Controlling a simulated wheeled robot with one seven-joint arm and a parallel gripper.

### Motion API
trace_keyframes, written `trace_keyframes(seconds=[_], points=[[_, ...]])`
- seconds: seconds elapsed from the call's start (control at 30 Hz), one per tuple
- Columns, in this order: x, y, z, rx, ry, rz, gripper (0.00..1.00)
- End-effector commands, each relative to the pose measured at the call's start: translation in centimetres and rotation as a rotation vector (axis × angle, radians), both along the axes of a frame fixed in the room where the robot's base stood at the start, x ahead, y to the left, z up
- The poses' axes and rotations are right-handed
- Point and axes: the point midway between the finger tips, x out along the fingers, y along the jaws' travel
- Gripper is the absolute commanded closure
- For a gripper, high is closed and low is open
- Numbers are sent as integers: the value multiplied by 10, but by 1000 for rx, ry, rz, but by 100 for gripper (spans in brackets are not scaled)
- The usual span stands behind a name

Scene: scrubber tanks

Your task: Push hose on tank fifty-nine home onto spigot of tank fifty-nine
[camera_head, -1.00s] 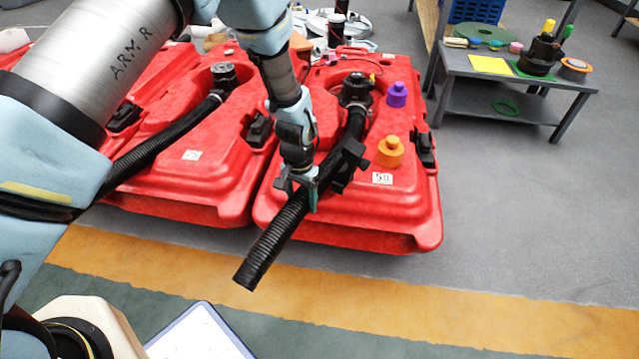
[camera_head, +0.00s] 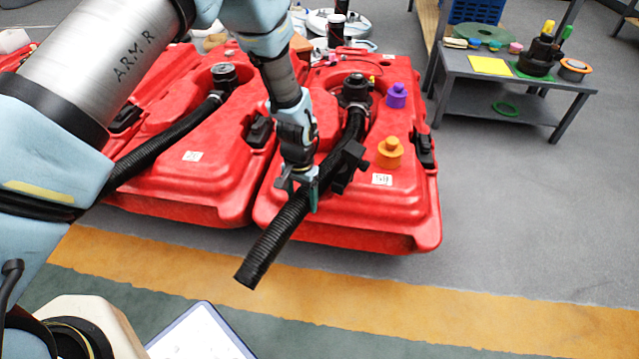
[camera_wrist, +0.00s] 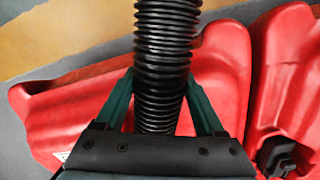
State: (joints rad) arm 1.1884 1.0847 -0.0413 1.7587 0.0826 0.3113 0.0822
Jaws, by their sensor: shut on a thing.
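The right red tank (camera_head: 345,225) has a white label (camera_head: 382,180) whose digits are too blurred to read surely. A black ribbed hose (camera_head: 268,248) slopes from the dark round fitting (camera_head: 356,90) on this tank's top down past its front edge, with its free end over the floor. My gripper (camera_head: 302,190) is shut on the hose at about its middle. In the wrist view the gripper's green fingers (camera_wrist: 158,100) stand on either side of the hose (camera_wrist: 167,40). Whether the hose is fully seated on a spigot cannot be told; the joint is small and dark.
An orange knob (camera_head: 389,153) and a purple knob (camera_head: 396,96) stand on the right tank. A second red tank (camera_head: 190,190) with its own black hose (camera_head: 165,140) is close on the left. A grey bench (camera_head: 515,85) stands back right. Floor on the right is clear.

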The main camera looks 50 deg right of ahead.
Motion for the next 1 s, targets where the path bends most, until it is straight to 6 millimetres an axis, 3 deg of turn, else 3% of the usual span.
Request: trace_keyframes(seconds=[0.13, 0.17, 0.4, 1.0], points=[[2, -5, 2, -12, -5, 2, 96], [2, -5, 2, -12, -5, 2, 28], [1, -3, 1, -7, -2, 1, 1], [0, -1, 0, -2, 0, 0, 0]])
